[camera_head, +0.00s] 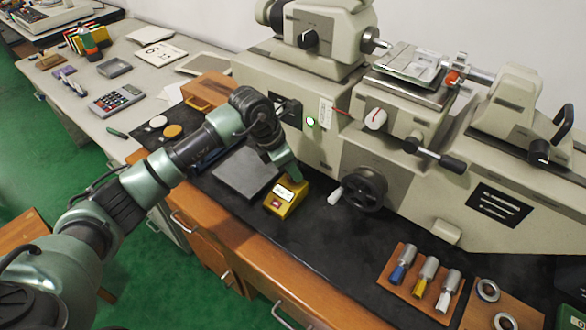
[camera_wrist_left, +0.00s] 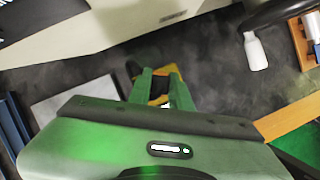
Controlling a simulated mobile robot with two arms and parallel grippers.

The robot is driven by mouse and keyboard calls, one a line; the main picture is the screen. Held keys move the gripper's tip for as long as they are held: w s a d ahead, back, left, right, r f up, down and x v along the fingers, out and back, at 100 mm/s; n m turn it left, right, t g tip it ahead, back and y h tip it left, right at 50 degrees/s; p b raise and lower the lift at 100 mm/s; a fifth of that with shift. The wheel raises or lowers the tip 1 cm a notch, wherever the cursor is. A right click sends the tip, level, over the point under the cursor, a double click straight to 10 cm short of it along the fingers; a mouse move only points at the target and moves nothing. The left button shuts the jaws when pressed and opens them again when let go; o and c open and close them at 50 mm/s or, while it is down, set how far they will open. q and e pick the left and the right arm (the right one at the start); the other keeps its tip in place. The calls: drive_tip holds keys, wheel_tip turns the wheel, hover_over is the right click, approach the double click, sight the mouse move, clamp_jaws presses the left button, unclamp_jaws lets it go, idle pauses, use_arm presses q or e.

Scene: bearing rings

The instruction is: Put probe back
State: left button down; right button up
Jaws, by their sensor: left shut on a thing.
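A small yellow instrument (camera_head: 286,198) with a white display and a red mark stands on the black bench mat beside the grey plate. My left gripper (camera_head: 293,180) comes down from the left at the back of the instrument. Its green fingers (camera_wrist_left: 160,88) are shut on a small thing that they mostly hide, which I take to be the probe. In the left wrist view, yellow of the instrument (camera_wrist_left: 162,72) shows around the fingertips, with a dark part beside them. Whether the probe touches the instrument I cannot tell. My right gripper is out of view.
The grey plate (camera_head: 245,174) lies just left of the instrument. The machine's black handwheel (camera_head: 364,189) with its white handle is close on the right. A wooden rack (camera_head: 419,285) with several plug gauges and some rings (camera_head: 488,290) are at the front right. The mat between is clear.

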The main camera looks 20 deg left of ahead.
use_arm(q)
drive_tip(key=shift+f+b, duration=0.3)
idle(0.5)
drive_tip(key=c, duration=1.2)
unclamp_jaws()
drive_tip(key=shift+r, duration=0.15)
drive_tip(key=shift+r+p, duration=2.4)
drive_tip(key=shift+r, duration=1.75)
